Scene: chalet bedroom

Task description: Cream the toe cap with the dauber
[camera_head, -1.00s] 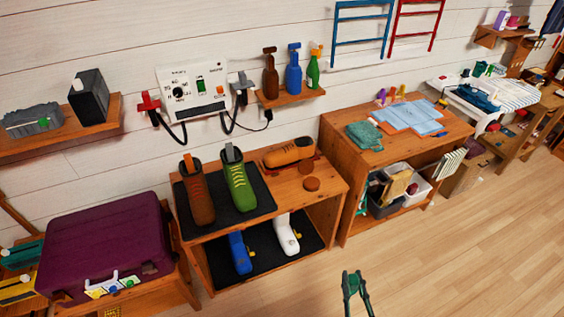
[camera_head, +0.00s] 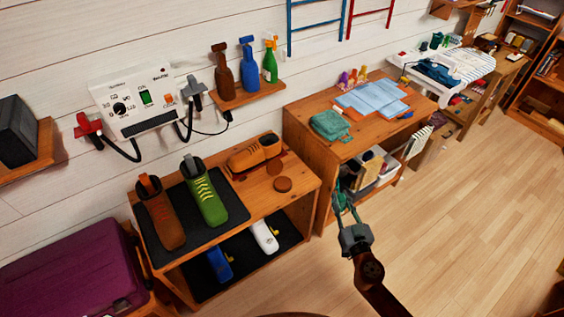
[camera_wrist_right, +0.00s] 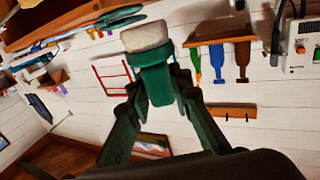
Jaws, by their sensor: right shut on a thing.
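My right gripper (camera_head: 345,212) is in front of the low wooden shelf, right of the shoe bench. In the right wrist view its fingers (camera_wrist_right: 158,84) are shut on the dauber (camera_wrist_right: 148,37), which has a green handle and a whitish pad held clear of everything. A tan lace-up shoe (camera_head: 254,153) sits at the back of the bench, its toe cap hard to make out. A round brown tin (camera_head: 282,184) lies in front of it. My left gripper is out of view.
The shoe bench (camera_head: 262,205) has blue and white shoes on its lower level. A wall shelf (camera_head: 245,97) holds three bottles. A control box (camera_head: 135,100) hangs left of it. A wooden unit (camera_head: 300,125) carries cloths and papers. The floor (camera_head: 450,210) at right is open.

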